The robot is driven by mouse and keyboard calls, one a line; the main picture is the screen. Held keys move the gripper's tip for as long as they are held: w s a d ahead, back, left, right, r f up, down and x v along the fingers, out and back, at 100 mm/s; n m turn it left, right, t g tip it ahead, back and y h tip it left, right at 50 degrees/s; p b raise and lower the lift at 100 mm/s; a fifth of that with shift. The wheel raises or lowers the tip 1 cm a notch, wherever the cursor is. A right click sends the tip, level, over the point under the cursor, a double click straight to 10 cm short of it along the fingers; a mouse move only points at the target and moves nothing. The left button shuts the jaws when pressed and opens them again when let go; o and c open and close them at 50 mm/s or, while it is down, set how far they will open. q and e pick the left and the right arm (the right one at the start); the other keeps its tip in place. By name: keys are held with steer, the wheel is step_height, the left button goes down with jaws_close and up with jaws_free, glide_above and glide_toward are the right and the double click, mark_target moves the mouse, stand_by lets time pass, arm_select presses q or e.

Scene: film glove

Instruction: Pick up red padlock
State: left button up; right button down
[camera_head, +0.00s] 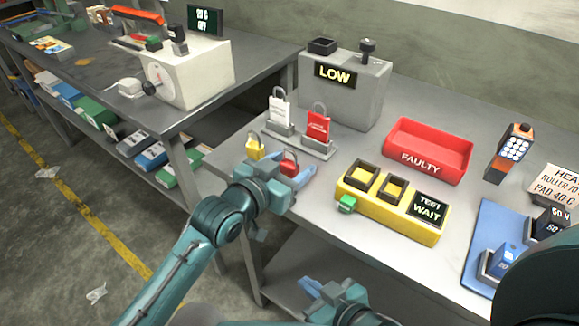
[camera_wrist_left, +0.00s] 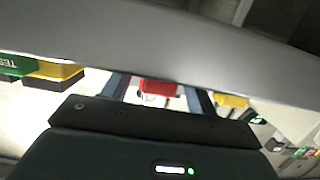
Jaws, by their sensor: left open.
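The small red padlock (camera_head: 289,164) with a grey shackle is near the left edge of the table. My left gripper (camera_head: 284,168) is open, with its blue fingers on either side of the red padlock. In the left wrist view the red padlock (camera_wrist_left: 157,88) shows between the two fingers (camera_wrist_left: 158,98), with a gap at each side. A yellow padlock (camera_head: 254,149) is just left of it, outside the fingers; it also shows in the left wrist view (camera_wrist_left: 232,101). My right gripper (camera_head: 328,294) is low in front of the table; its finger gap is unclear.
White (camera_head: 280,109) and red (camera_head: 318,127) padlock-shaped tags stand on grey bases behind the padlocks. A yellow test box (camera_head: 388,214) is to the right, with a red FAULTY tray (camera_head: 428,152) behind it. A grey LOW box (camera_head: 346,92) stands at the back.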

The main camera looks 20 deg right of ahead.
arm_select(q)
steer(key=shift+c, duration=0.6)
steer(key=c, duration=1.1)
